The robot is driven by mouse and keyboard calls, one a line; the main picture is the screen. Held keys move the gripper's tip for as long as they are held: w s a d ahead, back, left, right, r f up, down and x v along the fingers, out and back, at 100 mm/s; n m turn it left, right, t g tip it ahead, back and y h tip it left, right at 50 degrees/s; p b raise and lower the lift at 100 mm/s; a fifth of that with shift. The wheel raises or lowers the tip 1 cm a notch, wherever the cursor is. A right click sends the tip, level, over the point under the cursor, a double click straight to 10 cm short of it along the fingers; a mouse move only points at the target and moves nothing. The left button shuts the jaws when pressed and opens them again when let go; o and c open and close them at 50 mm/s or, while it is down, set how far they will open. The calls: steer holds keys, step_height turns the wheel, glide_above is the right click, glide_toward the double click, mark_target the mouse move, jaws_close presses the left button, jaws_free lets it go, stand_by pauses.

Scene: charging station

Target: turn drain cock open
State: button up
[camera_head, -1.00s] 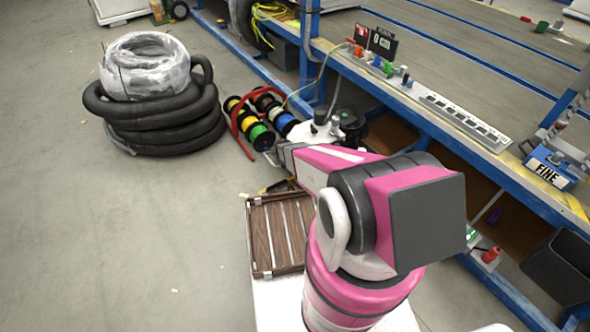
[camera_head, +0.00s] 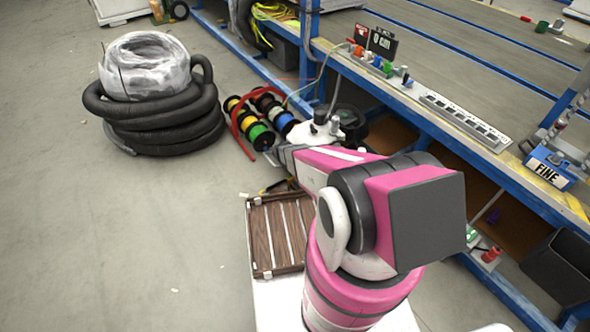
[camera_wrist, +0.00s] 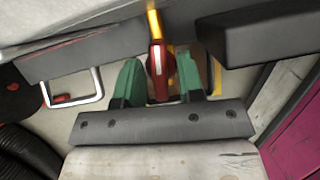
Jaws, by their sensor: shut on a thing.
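In the wrist view, a red handle (camera_wrist: 156,58) with a white mark and a yellow-orange stem above it looks like the drain cock. My gripper (camera_wrist: 160,78) has green fingers on both sides of this handle and is shut on it. The handle stands nearly upright in the picture. Its lower end and exact contact with the fingers are partly hidden. In the head view, my own arm and wrist cover the place, and the cock and fingertips cannot be made out.
A workbench (camera_head: 453,112) with a blue frame runs along the right. Cable spools (camera_head: 258,131) stand on the floor beside the wrist. A coiled black hose (camera_head: 165,128) lies at left, and a slatted wooden crate (camera_head: 262,270) is near my base.

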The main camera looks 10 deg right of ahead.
steer(key=shift+n, duration=0.6)
stand_by(1.4)
stand_by(0.3)
steer(key=o, duration=0.6)
steer(key=shift+c, duration=0.2)
steer(key=v, duration=1)
steer(key=shift+s+r, duration=0.25)
steer(key=shift+r, duration=0.15)
